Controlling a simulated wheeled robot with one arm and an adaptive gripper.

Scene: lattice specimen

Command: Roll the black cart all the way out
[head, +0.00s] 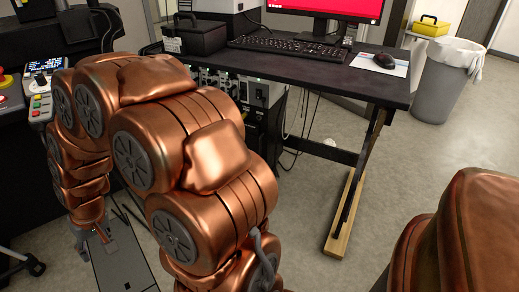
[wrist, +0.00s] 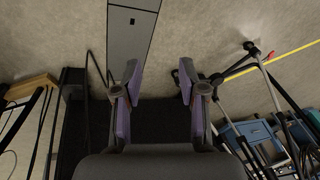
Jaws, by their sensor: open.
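My gripper (wrist: 157,80) is open in the wrist view, with its two purple-padded fingers apart and nothing gripped between them. A dark flat black surface (wrist: 160,118) lies beyond and between the fingers; I cannot tell whether it is part of the black cart. A long grey panel (wrist: 131,40) lies on the floor side ahead of the fingers, and it also shows in the head view (head: 118,262) at lower left. No clearly wheeled black cart can be made out.
A black-topped desk (head: 300,62) holds a monitor, a keyboard (head: 287,46) and a mouse. Its slanted leg stands on a wooden foot (head: 342,222). Equipment boxes stand under it. A grey bin (head: 441,88) stands at right. Open floor (head: 400,165) lies right of the desk.

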